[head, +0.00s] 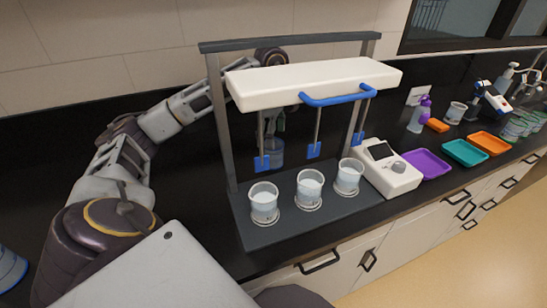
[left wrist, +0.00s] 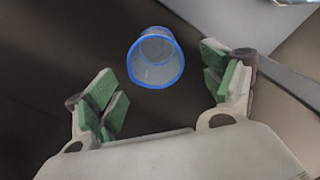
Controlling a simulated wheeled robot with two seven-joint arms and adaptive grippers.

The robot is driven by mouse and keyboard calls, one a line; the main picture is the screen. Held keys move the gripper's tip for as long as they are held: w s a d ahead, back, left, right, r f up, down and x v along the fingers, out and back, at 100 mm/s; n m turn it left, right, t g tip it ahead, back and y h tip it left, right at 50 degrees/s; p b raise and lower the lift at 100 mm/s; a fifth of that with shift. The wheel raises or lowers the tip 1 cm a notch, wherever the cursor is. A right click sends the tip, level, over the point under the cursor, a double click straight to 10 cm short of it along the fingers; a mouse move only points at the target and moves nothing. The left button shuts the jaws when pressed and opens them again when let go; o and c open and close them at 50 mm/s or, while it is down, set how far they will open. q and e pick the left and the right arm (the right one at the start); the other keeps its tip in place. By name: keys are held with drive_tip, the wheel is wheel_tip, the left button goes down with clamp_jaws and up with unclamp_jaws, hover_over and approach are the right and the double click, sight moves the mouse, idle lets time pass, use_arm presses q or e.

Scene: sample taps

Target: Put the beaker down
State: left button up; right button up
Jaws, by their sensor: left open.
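A clear beaker with a blue rim (left wrist: 155,62) shows in the left wrist view, ahead of and between my open left fingers, with clear gaps to both green pads. In the head view the beaker (head: 272,153) looks upright on the dark counter behind the stirrer stand, partly hidden by a paddle rod; its base is hard to see. My left gripper (left wrist: 166,80) is open and empty. In the head view my left gripper (head: 274,124) is just above the beaker, mostly hidden by the stand's white head. My right gripper is out of view.
The stirrer stand (head: 240,232) has a white head (head: 315,82), hanging blue paddles and three filled beakers on its base. A white meter (head: 388,170) and purple (head: 427,164), teal and orange trays stand to the right. Dark wall (head: 60,135) lies close behind.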

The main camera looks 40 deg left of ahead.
sight(274, 154)
use_arm(q)
wheel_tip(274, 154, down, 2)
drive_tip(key=shift+f, duration=0.6)
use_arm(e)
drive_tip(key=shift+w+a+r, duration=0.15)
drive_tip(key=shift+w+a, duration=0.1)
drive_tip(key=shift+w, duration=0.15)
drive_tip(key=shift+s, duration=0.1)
use_arm(q)
drive_tip(key=shift+w+d+f, duration=0.1)
drive_tip(key=shift+f, duration=0.4)
drive_tip(key=f, duration=0.3)
drive_tip(key=shift+w+d+f, duration=0.15)
drive_tip(key=shift+w+f, duration=0.1)
drive_tip(key=shift+f, duration=0.35)
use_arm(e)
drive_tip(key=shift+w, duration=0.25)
use_arm(q)
drive_tip(key=c, duration=1.1)
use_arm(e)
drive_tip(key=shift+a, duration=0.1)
